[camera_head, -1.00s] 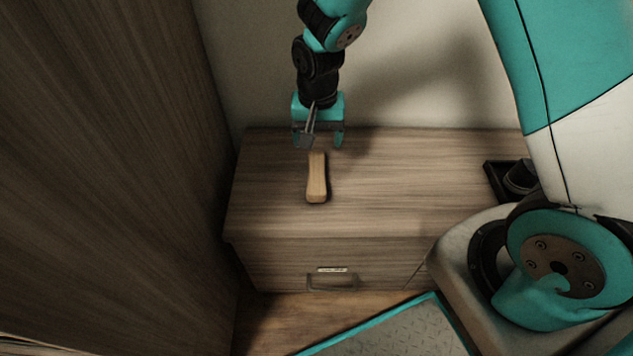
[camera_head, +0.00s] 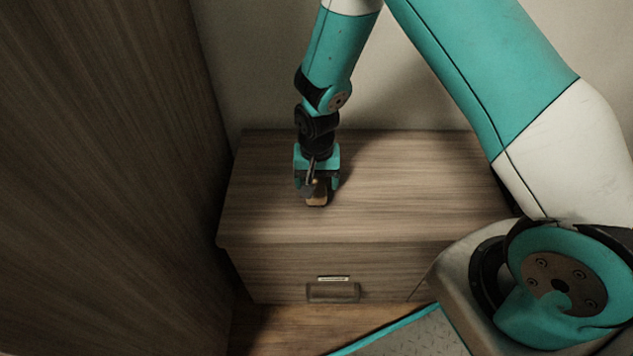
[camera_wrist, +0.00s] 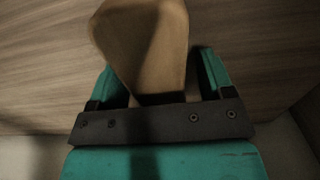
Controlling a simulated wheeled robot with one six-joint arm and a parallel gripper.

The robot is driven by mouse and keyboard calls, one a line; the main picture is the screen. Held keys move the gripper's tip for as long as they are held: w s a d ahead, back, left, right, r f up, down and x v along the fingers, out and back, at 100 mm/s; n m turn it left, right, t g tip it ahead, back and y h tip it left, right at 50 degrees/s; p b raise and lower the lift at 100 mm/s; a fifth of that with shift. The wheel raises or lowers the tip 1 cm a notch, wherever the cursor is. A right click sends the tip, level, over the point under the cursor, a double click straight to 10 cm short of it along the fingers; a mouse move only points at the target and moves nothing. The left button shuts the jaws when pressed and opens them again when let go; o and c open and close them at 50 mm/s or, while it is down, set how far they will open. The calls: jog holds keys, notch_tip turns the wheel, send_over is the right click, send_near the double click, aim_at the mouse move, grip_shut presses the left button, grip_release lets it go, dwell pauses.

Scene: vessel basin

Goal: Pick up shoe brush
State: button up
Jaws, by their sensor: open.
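The shoe brush (camera_head: 317,199) lies on the wooden cabinet top (camera_head: 410,190); only its tan near end shows in the head view, the rest is hidden by my gripper. My gripper (camera_head: 317,186) is open and points down over the brush. In the wrist view the brush (camera_wrist: 145,45) extends between the two teal fingers of my gripper (camera_wrist: 160,85), with one finger on each side. A dark gap shows beside the right finger; I cannot tell whether either finger touches it.
A tall wooden panel (camera_head: 110,170) stands close on the left. A pale wall (camera_head: 255,70) rises behind the cabinet. A drawer with a handle (camera_head: 333,291) is in the cabinet front. The cabinet top right of the brush is clear.

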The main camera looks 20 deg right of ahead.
jog(key=c, duration=1.1)
jog(key=shift+r, duration=0.1)
notch_tip(320, 180, up, 20)
jog(key=p, duration=0.5)
jog(key=shift+p, duration=0.4)
